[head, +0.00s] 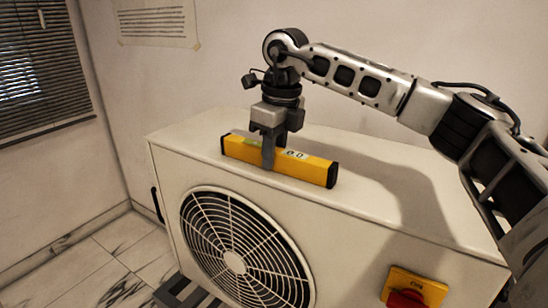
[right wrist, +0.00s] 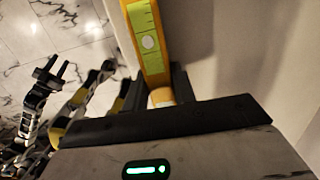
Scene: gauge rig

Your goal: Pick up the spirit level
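The spirit level (head: 310,170) is a yellow bar with black end caps and a green patch, lying lengthwise on top of the white fan unit near its front edge. I cannot tell whether it touches the unit. My right gripper (head: 270,150) points down from above and is shut on the level near its middle, one finger across its front face. In the right wrist view the level (right wrist: 147,38) runs between the two dark fingers (right wrist: 157,88). My left gripper (right wrist: 55,69) shows small at the left of the right wrist view, its fingers apart and empty.
The white fan unit (head: 165,165) has a round grille (head: 234,262) and a red rotary switch on a yellow plate (head: 428,283). A wall stands close behind it. The unit's top is bare on both sides of the level. A window blind (head: 42,75) hangs at left.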

